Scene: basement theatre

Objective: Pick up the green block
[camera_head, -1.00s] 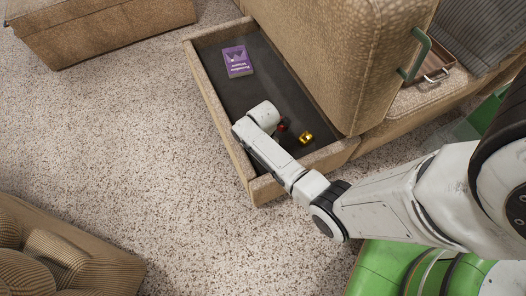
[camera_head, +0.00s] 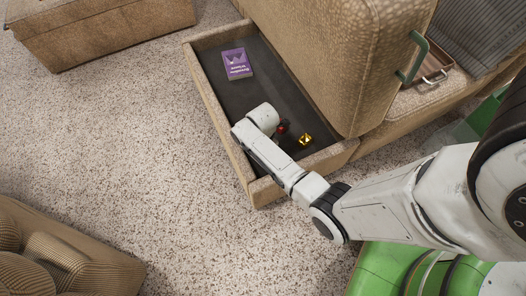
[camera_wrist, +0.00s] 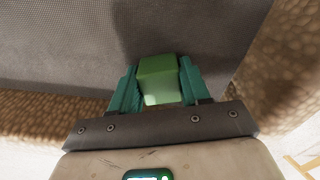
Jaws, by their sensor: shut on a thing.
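The green block (camera_wrist: 160,80) sits between the two teal fingers of my gripper (camera_wrist: 157,74) in the wrist view. The fingers are shut on its left and right sides. The dark grey drawer floor shows behind it. In the head view my arm reaches over the front edge of the open drawer (camera_head: 222,132), with its end inside near the front. The block and my fingers are hidden there by my own wrist.
In the drawer lie a purple box (camera_head: 237,63), a small yellow cube (camera_head: 305,139) and a small red thing (camera_head: 283,127) close beside my wrist. A large tan cushioned seat (camera_head: 345,60) overhangs the drawer's right side. Carpet (camera_head: 120,130) to the left is clear.

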